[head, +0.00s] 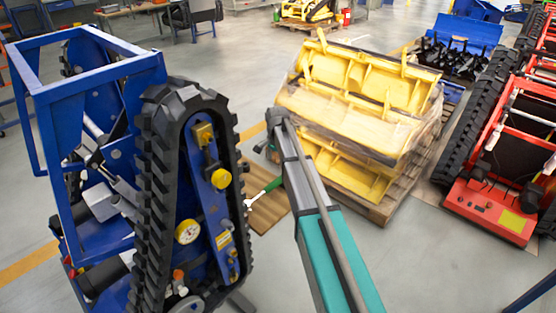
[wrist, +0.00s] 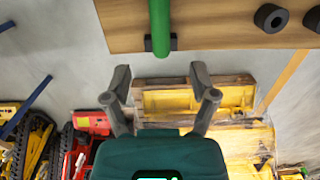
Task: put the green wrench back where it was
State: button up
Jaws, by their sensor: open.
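The green wrench shows in the head view as a green handle (head: 264,189) with a pale metal head at its lower left, over a brown wooden board (head: 268,213). In the wrist view the green handle (wrist: 159,25) comes down from the top edge across the wooden board (wrist: 220,28), and its end passes the board's edge. My gripper (wrist: 160,76) is open and empty. Its fingers point toward the handle's end, with a gap between. In the head view my gripper (head: 268,148) is small and partly hidden by my arm, near the handle's upper end.
A blue tracked carrier (head: 215,190) stands close left of the board. Yellow buckets (head: 350,115) are stacked on a pallet right behind my arm. A red tracked machine (head: 495,210) is at the right. Black rings (wrist: 270,18) sit on the board. The front floor is clear.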

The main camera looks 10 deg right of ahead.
dwell(0.5)
jog(key=s+n, duration=1)
jog(key=s, duration=1.9)
jog(key=shift+s+d+n, duration=0.25)
jog(key=shift+s+n, duration=0.1)
jog(key=shift+n, duration=0.05)
